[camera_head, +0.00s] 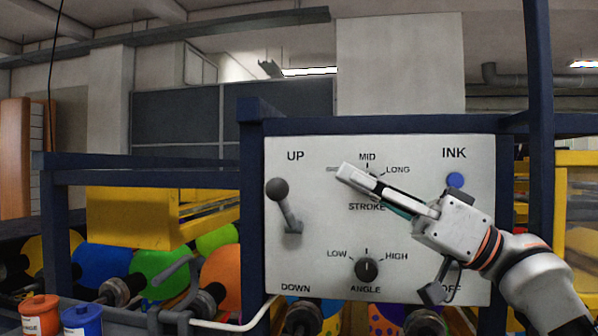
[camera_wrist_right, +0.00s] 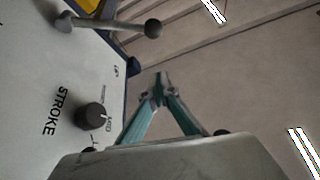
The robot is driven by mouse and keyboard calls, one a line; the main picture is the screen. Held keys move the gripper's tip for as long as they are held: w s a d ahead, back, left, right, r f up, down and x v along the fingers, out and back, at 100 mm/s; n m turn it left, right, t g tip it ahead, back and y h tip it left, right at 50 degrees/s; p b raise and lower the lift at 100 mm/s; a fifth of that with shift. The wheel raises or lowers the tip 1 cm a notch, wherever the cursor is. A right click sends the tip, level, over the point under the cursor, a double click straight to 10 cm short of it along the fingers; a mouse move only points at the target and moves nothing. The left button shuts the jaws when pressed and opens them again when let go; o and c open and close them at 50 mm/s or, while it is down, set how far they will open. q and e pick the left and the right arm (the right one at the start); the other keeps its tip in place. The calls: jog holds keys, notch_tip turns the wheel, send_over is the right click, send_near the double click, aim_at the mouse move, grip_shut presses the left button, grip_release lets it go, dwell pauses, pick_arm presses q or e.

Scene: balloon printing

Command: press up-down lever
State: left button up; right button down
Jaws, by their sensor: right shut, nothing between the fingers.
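The up-down lever (camera_head: 284,205) is on the left part of the white control panel (camera_head: 320,250), between the words UP and DOWN. It has a dark round knob at its top and tilts up towards UP. It also shows in the right wrist view (camera_wrist_right: 110,24), at the top left. My right gripper (camera_head: 345,172) is in front of the panel near the STROKE dial, to the right of the lever and apart from it. Its fingers are closed together and empty, as the right wrist view (camera_wrist_right: 160,82) also shows. My left gripper is not in view.
The STROKE dial (camera_wrist_right: 90,116) is partly hidden behind my right gripper in the head view. Dark blue frame posts (camera_head: 251,220) border the panel. Orange (camera_head: 40,315) and blue (camera_head: 82,320) containers stand lower left.

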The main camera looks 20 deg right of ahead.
aim_at(286, 210)
jog(key=p+x, duration=0.4)
jog(key=x, duration=0.4)
pick_arm(q)
jog(key=b, duration=0.3)
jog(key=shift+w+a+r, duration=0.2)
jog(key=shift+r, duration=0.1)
pick_arm(e)
jog(key=f, duration=0.1)
jog(key=a+f, duration=0.1)
jog(key=f, duration=0.1)
jog(key=shift+a+f, duration=0.25)
jog(key=shift+a, duration=0.15)
